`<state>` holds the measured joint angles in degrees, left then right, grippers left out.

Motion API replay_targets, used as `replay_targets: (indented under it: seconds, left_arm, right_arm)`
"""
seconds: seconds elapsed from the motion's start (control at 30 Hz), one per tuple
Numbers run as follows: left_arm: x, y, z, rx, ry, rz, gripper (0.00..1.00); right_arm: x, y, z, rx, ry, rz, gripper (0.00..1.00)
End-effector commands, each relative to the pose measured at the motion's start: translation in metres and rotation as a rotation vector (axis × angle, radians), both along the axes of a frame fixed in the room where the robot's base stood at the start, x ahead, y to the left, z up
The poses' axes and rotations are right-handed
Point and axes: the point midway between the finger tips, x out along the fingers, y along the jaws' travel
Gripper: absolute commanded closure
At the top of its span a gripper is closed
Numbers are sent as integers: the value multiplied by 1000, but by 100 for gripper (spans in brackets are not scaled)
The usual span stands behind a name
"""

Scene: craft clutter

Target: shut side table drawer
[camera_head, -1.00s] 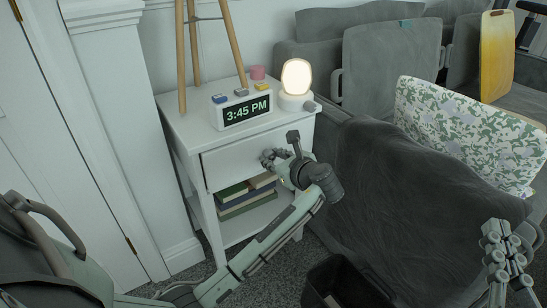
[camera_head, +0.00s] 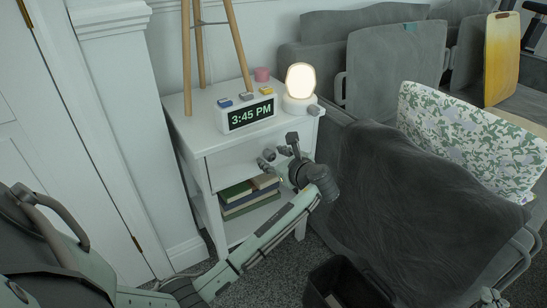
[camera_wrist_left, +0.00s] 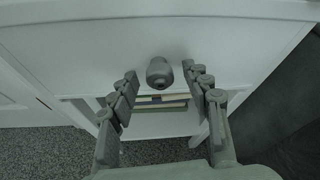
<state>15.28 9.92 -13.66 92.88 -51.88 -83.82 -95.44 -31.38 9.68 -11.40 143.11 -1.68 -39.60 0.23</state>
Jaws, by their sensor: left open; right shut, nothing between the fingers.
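The white side table (camera_head: 182,104) stands against the wall. Its drawer front (camera_head: 228,166) is under the top, above an open shelf; I cannot tell how far the drawer stands out. A round grey knob (camera_head: 269,155) is on the drawer front, and it also shows in the left wrist view (camera_wrist_left: 159,72). My left gripper (camera_head: 274,158) is open in front of the drawer. In the left wrist view its fingers (camera_wrist_left: 163,90) are apart, one on each side of the knob and not closed on it. My right gripper (camera_head: 490,298) barely shows at the bottom right edge.
On the table top stand a clock (camera_head: 247,113), a glowing lamp (camera_head: 300,83), a pink block and easel legs. Books (camera_head: 247,196) lie on the shelf below. A grey sofa (camera_head: 410,190) is close on the right. A dark bin (camera_head: 345,285) stands on the floor in front.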

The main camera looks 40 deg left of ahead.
Motion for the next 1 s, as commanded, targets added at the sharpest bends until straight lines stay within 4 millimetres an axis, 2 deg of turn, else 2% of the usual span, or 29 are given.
replay_targets:
  seconds: [0.17,0.63,0.8,1.0]
  left_arm:
    - [-4,-9,3,-1,0,-1,52]
    - [-43,-84,37,-2,0,-2,52]
    - [-51,-96,43,-1,-1,-1,52]
    - [-52,-99,45,0,0,0,52]
  right_arm:
    - [0,0,0,1,-1,1,100]
    - [0,0,0,1,-1,1,100]
    - [0,0,0,1,-1,1,100]
    - [0,0,0,0,-1,0,100]
